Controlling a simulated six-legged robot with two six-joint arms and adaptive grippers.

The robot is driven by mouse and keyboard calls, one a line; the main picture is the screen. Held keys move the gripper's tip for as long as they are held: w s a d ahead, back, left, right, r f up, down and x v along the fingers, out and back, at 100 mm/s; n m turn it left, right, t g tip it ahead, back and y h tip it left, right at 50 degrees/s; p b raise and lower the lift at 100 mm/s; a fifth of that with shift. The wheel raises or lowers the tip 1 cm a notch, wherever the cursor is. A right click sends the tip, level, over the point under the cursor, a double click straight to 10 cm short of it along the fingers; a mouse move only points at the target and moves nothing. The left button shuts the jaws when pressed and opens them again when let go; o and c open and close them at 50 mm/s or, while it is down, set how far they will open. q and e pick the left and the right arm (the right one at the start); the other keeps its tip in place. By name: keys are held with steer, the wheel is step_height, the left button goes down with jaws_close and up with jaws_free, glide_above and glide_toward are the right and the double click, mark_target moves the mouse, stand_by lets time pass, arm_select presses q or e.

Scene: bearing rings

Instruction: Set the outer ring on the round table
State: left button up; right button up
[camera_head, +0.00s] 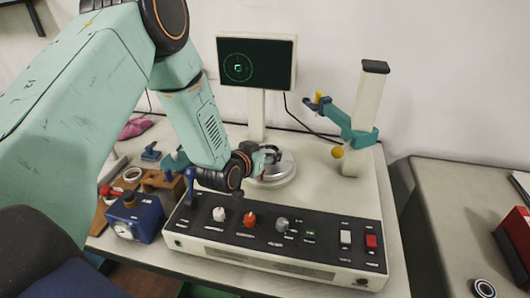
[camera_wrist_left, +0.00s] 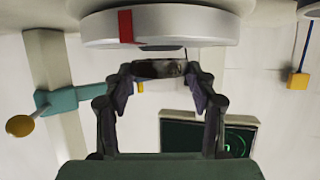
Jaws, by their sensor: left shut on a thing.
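The round table (camera_head: 284,176) is a silvery disc on the bench machine, under the monitor. In the left wrist view, which is upside down, the round table (camera_wrist_left: 200,27) fills the top and carries a red mark. My left gripper (camera_head: 266,156) reaches over it from the left. In the left wrist view my left gripper (camera_wrist_left: 160,80) is shut on a dark metallic ring, the outer ring (camera_wrist_left: 160,69), seen nearly edge-on. The ring is close to the table's face; I cannot tell if they touch. My right gripper is not in view.
A monitor (camera_head: 256,62) stands behind the table. A post with a turquoise probe arm (camera_head: 350,133) stands right of it. A control panel (camera_head: 280,240) with knobs lies in front. A side bench (camera_head: 455,210) is at right.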

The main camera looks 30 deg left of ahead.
arm_select(q)
steer(key=shift+d+f, duration=0.1)
steer(key=shift+f, duration=0.15)
steer(key=shift+f+b, duration=0.15)
steer(key=shift+b, duration=0.15)
steer(key=shift+a, duration=0.2)
stand_by(0.4)
steer(key=shift+d, duration=0.1)
steer(key=o, duration=1.3)
steer(key=shift+s, duration=0.1)
steer(key=v, duration=1.2)
